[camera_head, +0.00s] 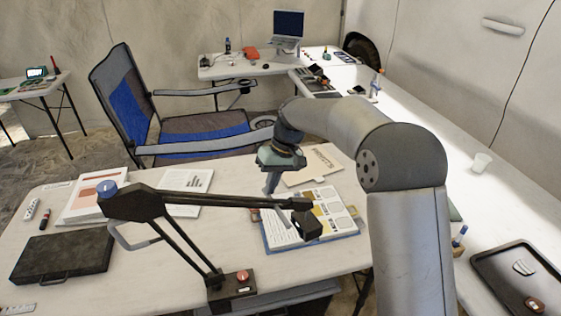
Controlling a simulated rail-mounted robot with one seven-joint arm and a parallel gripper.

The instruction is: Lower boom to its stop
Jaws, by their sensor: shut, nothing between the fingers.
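A black jointed boom (235,201) stands on the near table. It runs nearly level from a pivot with a blue knob (107,190) at the left to a small black head (306,226) at the right. Two slanting struts (187,250) join it to a black base (231,289) with a red knob. My gripper (270,187) points down over the right half of the boom, its fingers shut and empty. The fingertips are close to the boom's upper edge; I cannot tell whether they touch it. An open book (345,222) lies below the head.
A black case (63,254) and papers (92,196) lie on the left of the table (145,277). A folding chair (200,128) stands behind.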

